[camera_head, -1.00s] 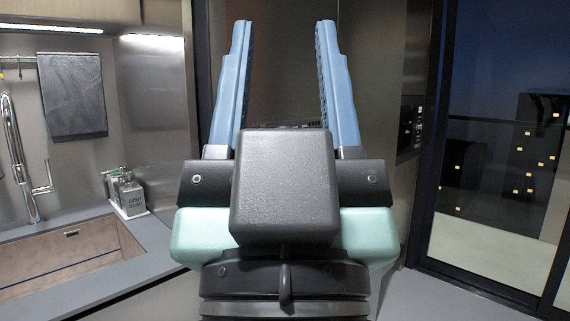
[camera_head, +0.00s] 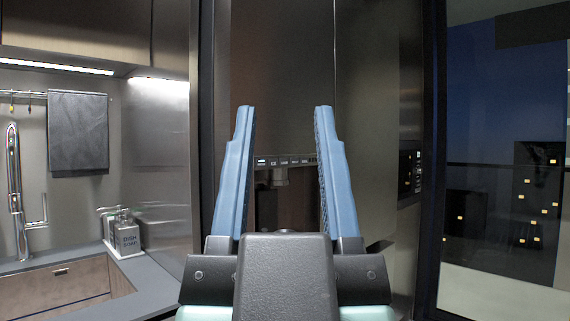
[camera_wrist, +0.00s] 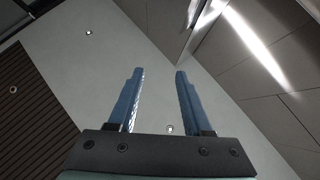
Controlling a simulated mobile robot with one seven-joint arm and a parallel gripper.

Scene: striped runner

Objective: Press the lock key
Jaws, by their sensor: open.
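A dark tall appliance front (camera_head: 285,60) stands ahead in the head view. A narrow strip of small keys (camera_head: 285,161) runs across it above a dispenser recess, with one lit mark at its left end. The labels are too small to read, so I cannot tell which is the lock key. My gripper (camera_head: 283,108) is open and empty, its two blue fingers pointing up. The strip shows between the fingers in the picture, apparently beyond them; I see no contact. In the wrist view my gripper (camera_wrist: 159,72) points toward the ceiling, and no keys show.
A counter with a sink (camera_head: 70,285) and a soap dispenser (camera_head: 124,238) is at the left, below a hanging dark towel (camera_head: 78,132). A second dark control panel (camera_head: 410,172) is on the right. A glass door (camera_head: 500,190) is at far right.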

